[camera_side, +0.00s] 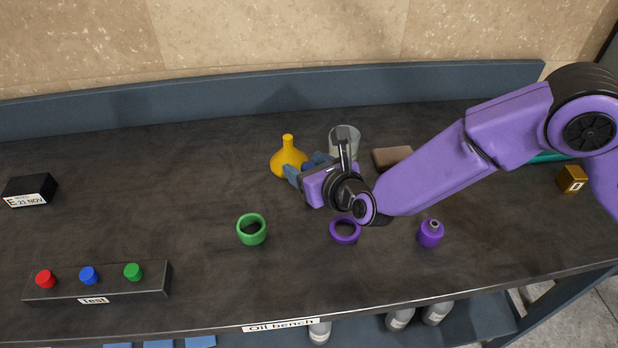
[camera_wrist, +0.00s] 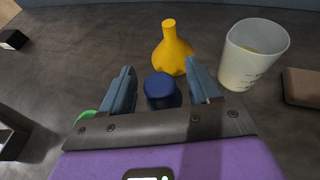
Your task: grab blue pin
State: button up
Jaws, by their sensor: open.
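A dark blue round pin (camera_wrist: 162,92) stands between the two fingers of my gripper (camera_wrist: 160,68) in the wrist view. The fingers lie to its left and right, with a visible gap on the left; the right one is close to it. My gripper is open. In the side view my gripper (camera_side: 304,166) is low over the bench beside the yellow funnel, and only a little of the blue pin (camera_side: 307,166) shows between the fingers. Its lower part is hidden. Another blue piece (camera_side: 88,275) sits on the "Test" block, between a red and a green one.
The yellow funnel (camera_side: 288,158) stands just beyond the fingers. A clear beaker (camera_side: 345,135) and a brown block (camera_side: 392,157) are to the right. The left bench is mostly free.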

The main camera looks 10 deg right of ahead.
jog(key=shift+w+a+f, duration=0.25)
jog(key=shift+w, duration=0.3)
jog(key=shift+c, duration=0.2)
jog(key=c, duration=1)
jog(key=shift+c, duration=0.4)
jog(key=shift+r, duration=0.1)
